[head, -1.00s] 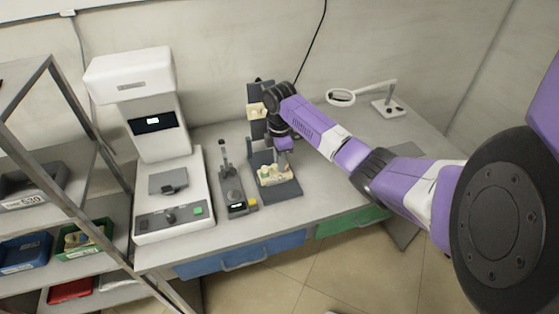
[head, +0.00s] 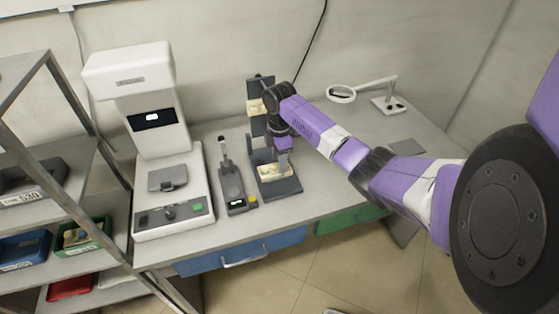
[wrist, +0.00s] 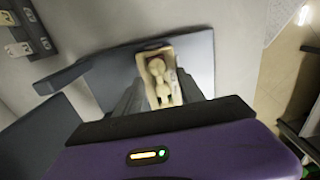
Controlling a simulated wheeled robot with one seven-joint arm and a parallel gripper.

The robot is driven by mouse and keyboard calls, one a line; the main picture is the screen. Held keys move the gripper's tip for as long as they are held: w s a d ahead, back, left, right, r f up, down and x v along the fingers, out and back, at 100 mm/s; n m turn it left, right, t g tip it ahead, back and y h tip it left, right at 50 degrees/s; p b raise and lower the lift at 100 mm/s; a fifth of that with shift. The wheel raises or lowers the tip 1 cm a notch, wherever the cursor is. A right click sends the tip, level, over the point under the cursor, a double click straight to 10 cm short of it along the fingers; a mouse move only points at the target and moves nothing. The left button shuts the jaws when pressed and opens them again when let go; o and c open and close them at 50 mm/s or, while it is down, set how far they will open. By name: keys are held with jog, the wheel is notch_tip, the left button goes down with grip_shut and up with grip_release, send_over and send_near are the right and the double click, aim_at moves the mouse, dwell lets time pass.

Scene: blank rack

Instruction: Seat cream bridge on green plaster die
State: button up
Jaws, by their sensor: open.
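In the wrist view my gripper (wrist: 158,88) is open, with one dark finger on each side of a pale cream block (wrist: 169,55). The block also shows in the head view (head: 270,173), low on the stand's grey base. Small rounded cream pieces (wrist: 163,91) and a reddish-brown spot show on its top between the fingers. I cannot tell which piece is the bridge, and no green die is clear. Contact with the fingers cannot be told.
The stand's dark upright (head: 257,121) rises behind the block. A slim grey device (head: 232,187) stands to its left, then a large white machine (head: 175,207). A shelf rack with bins (head: 24,249) is at far left.

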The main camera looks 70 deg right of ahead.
jog(key=shift+r, duration=0.1)
notch_tip(320, 180, up, 8)
jog(key=shift+f+b, duration=0.15)
jog(key=shift+b, duration=0.35)
dwell(0.4)
